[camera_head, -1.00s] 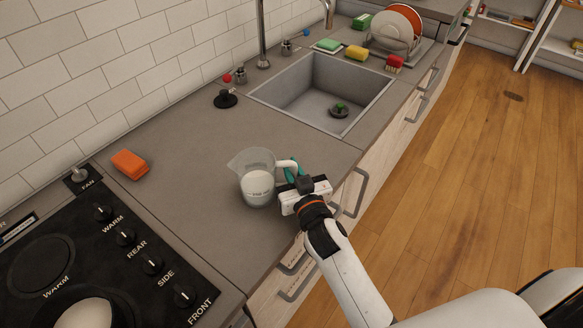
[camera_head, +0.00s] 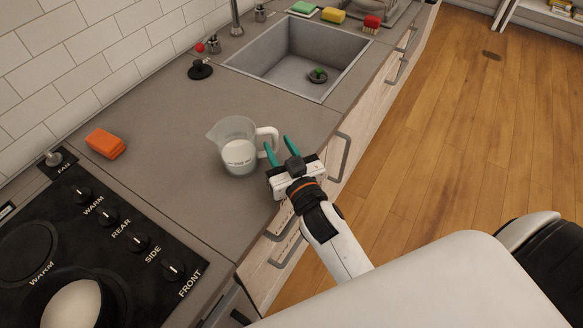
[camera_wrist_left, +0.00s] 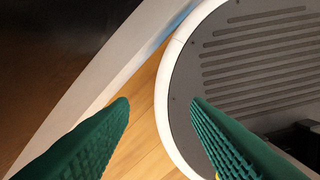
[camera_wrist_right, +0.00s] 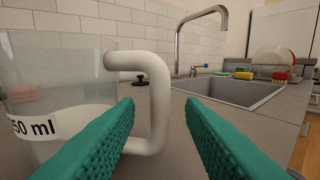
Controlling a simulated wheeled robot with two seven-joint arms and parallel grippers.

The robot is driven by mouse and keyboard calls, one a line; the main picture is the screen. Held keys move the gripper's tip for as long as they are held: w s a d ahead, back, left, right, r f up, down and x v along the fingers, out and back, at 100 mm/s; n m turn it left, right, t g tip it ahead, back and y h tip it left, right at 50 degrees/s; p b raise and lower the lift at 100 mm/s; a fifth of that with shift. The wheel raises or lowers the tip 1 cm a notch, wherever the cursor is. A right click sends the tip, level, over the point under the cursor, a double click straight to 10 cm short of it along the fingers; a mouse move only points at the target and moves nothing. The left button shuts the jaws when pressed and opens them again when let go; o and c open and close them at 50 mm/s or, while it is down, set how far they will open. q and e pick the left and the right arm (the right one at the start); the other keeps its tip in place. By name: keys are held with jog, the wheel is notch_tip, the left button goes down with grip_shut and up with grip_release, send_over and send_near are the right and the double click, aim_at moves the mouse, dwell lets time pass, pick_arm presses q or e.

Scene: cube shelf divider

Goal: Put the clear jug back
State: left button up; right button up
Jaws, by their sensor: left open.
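The clear jug (camera_head: 238,150) stands upright on the grey counter, between the stove and the sink, with its white handle toward my right gripper. In the right wrist view the jug (camera_wrist_right: 50,75) fills the left side, and its handle shows in front of the left finger. My right gripper (camera_head: 279,151) is open and empty, just right of the handle at the counter's front edge. The handle is not between its fingers. My left gripper (camera_wrist_left: 160,102) shows only in its own wrist view; it is open and empty above the floor and my base.
A stove (camera_head: 70,250) with knobs lies at the near left, and an orange sponge (camera_head: 105,143) behind it. The sink (camera_head: 300,55) is beyond the jug, with a black plug (camera_head: 200,70) beside it. Counter (camera_head: 160,110) behind the jug is clear.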

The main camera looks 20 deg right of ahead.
jog(key=s+b, duration=0.1)
jog(key=s, duration=0.6)
jog(key=shift+s, duration=0.2)
dwell(0.8)
